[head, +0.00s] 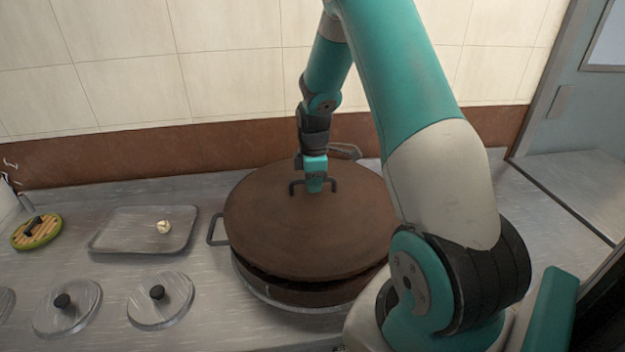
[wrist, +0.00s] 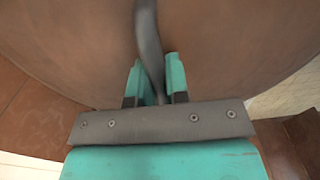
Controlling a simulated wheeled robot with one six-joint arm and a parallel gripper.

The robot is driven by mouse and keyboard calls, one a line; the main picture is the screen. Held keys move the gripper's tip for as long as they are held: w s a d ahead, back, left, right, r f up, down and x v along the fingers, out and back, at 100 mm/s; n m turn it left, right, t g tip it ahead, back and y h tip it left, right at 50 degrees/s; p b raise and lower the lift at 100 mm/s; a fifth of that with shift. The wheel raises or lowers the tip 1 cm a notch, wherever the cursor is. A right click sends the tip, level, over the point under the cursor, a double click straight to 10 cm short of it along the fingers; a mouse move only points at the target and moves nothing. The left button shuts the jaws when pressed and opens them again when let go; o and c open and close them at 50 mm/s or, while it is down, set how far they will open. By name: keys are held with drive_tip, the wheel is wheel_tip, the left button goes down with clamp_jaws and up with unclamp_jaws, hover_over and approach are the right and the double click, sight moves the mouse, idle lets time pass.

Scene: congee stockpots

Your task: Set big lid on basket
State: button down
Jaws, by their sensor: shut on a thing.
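The big lid (head: 290,235) is a large brown disc with a dark bar handle (head: 297,187) on top. My gripper (head: 315,185) is shut on that handle from above. In the wrist view my gripper (wrist: 155,80) has its two teal fingers on either side of the handle (wrist: 148,40), and the brown lid (wrist: 60,40) fills most of the picture. The lid is over the round basket (head: 300,292), with a dark gap between them at the front. The basket is mostly hidden under the lid; whether they touch at the back cannot be seen.
A metal tray (head: 125,232) with a small pale item (head: 163,227) lies to the left. Two small round metal lids (head: 160,300) (head: 67,306) lie in front of it. A green-rimmed round board (head: 37,232) is at far left. A side handle (head: 215,230) sticks out left. The tiled wall is close behind.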

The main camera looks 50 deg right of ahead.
drive_tip(key=shift+f+b, duration=0.75)
drive_tip(key=shift+f, duration=0.55)
drive_tip(key=shift+f, duration=0.55)
idle(0.9)
drive_tip(key=c, duration=1.4)
unclamp_jaws()
drive_tip(key=shift+s, duration=0.1)
wheel_tip(320, 180, up, 11)
drive_tip(key=p, duration=0.8)
drive_tip(key=shift+p, duration=0.4)
